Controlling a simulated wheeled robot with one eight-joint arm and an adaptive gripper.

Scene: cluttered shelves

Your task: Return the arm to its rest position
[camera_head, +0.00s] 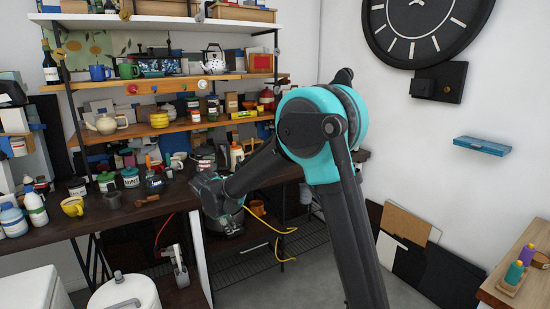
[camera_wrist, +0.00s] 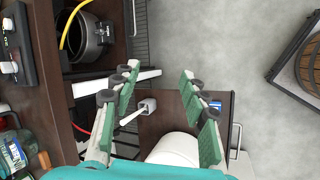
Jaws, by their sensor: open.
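My gripper (camera_wrist: 160,110) is open and empty in the wrist view, its two green-padded fingers apart. Below the gap between them are a dark cabinet top, a white rounded object (camera_wrist: 177,149) and a small white item (camera_wrist: 148,105). In the head view my teal and dark arm is bent, with its forearm reaching left and down to the front edge of the dark counter (camera_head: 150,205).
Crowded shelves (camera_head: 205,78) stand behind the counter, with jars, mugs and a teapot (camera_head: 107,123). A yellow mug (camera_head: 72,206) stands on the counter. A wooden table (camera_head: 525,270) with bottles is at the right.

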